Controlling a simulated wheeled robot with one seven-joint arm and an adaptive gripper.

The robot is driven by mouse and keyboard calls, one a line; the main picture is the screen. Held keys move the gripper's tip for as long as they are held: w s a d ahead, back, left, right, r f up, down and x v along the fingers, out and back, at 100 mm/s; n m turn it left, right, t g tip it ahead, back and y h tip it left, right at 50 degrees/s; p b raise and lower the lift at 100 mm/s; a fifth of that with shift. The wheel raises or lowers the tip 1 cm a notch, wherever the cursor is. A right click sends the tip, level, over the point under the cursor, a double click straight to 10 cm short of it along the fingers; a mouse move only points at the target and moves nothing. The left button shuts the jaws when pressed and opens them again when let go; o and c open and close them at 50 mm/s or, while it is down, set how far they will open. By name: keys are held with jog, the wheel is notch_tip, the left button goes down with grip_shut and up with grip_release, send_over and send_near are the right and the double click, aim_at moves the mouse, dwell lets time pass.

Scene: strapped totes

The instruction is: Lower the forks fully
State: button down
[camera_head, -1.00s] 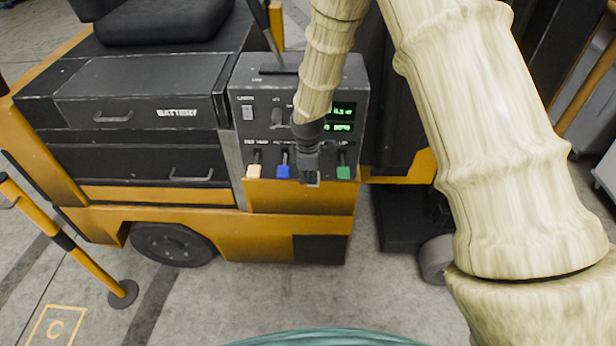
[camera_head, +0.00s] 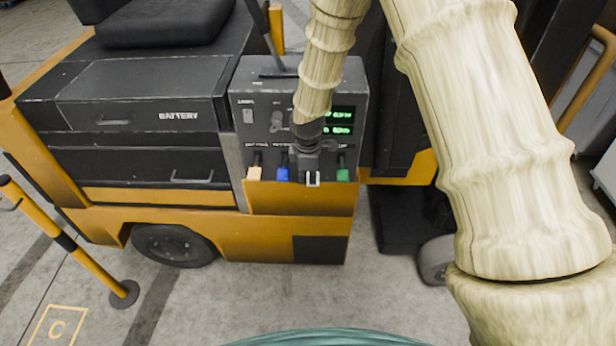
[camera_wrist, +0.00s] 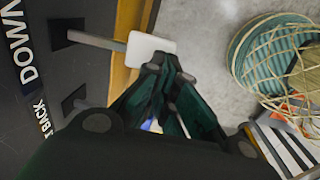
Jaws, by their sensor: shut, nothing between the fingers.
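The forklift's control panel (camera_head: 240,115) carries a row of levers with coloured knobs: cream (camera_head: 254,173), blue (camera_head: 282,174), white (camera_head: 312,179) and green (camera_head: 343,175). My gripper (camera_head: 306,160) is shut and empty, right at the white knob and partly in front of its lever. In the wrist view the white knob (camera_wrist: 150,48) sits on a grey stem beside the word DOWN, at the tips of my shut fingers (camera_wrist: 168,68). I cannot tell whether they touch. The forks are not clearly seen.
Green displays (camera_head: 342,130) and a knob are on the panel above the levers. A yellow post (camera_head: 75,255) stands at the left. A teal round shape (camera_wrist: 255,55) with cords shows in the wrist view. Bare concrete floor lies in front of the truck.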

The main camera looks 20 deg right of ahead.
jog(key=r, duration=0.1)
jog(key=s+r+p, duration=0.1)
jog(key=shift+a+r, duration=0.15)
jog(key=shift+r, duration=0.15)
jog(key=shift+s+b, duration=0.1)
jog(key=shift+b, duration=0.3)
jog(key=s+a+r+b, duration=0.1)
jog(key=s+r+b, duration=0.1)
jog(key=r, duration=0.6)
jog(key=shift+s+r+b, duration=0.3)
jog(key=shift+s+b, duration=0.05)
jog(key=shift+s, duration=0.25)
jog(key=s+d+f+m+y, duration=0.1)
jog(key=s+f+m, duration=0.3)
jog(key=s+f, duration=0.5)
jog(key=s+f+m+y, duration=0.1)
jog(key=s+f+m, duration=0.35)
jog(key=f, duration=0.85)
jog(key=s+d+f+m, duration=0.2)
jog(key=s+f, duration=0.2)
jog(key=s, duration=0.4)
jog(key=s+d+f+m+h+b, duration=0.1)
jog(key=s+f+m, duration=0.1)
jog(key=s+f, duration=0.2)
jog(key=s+d+f+m+g, duration=0.1)
jog(key=s+f, duration=0.3)
jog(key=s, duration=0.7)
jog(key=shift+s+d+m+h+b, duration=0.3)
jog(key=shift+s+d+m, duration=0.05)
jog(key=shift+d+m, duration=0.5)
